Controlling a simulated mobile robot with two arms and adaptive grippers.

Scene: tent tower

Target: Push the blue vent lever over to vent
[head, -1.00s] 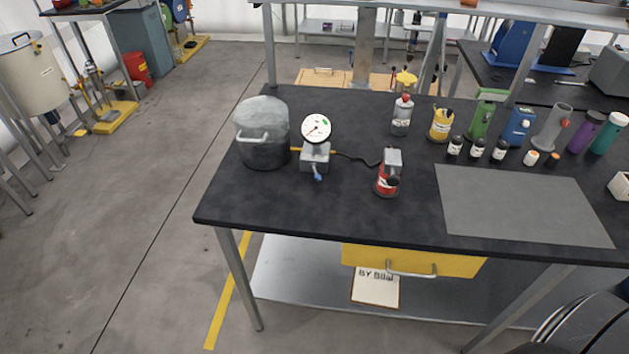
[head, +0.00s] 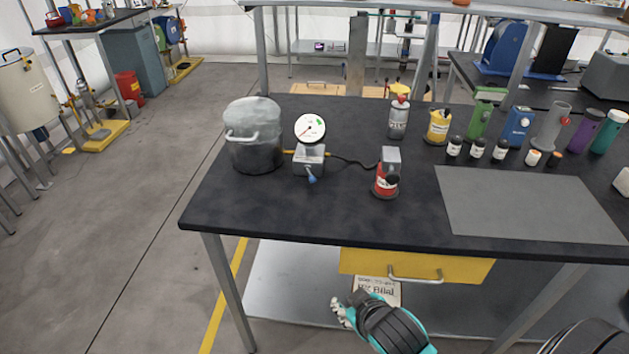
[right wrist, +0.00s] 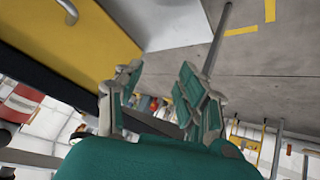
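The blue vent lever (head: 311,176) juts down from the front of a small grey block (head: 308,160), under a round white gauge (head: 310,128). The block stands on the black table right of a lidded metal pot (head: 254,135), joined by a short yellow piece. My right gripper (head: 342,313) is below and in front of the table edge, near the yellow drawer, well away from the lever. In the right wrist view the right gripper (right wrist: 160,92) has its fingers apart with nothing between them. My left gripper is not in view.
A red-and-grey device (head: 387,173) stands right of the block, linked by a black cable. Bottles and small jars line the table's right back. A grey mat (head: 525,205) lies at right. The yellow drawer (head: 415,266) hangs under the front edge. The table's front left is clear.

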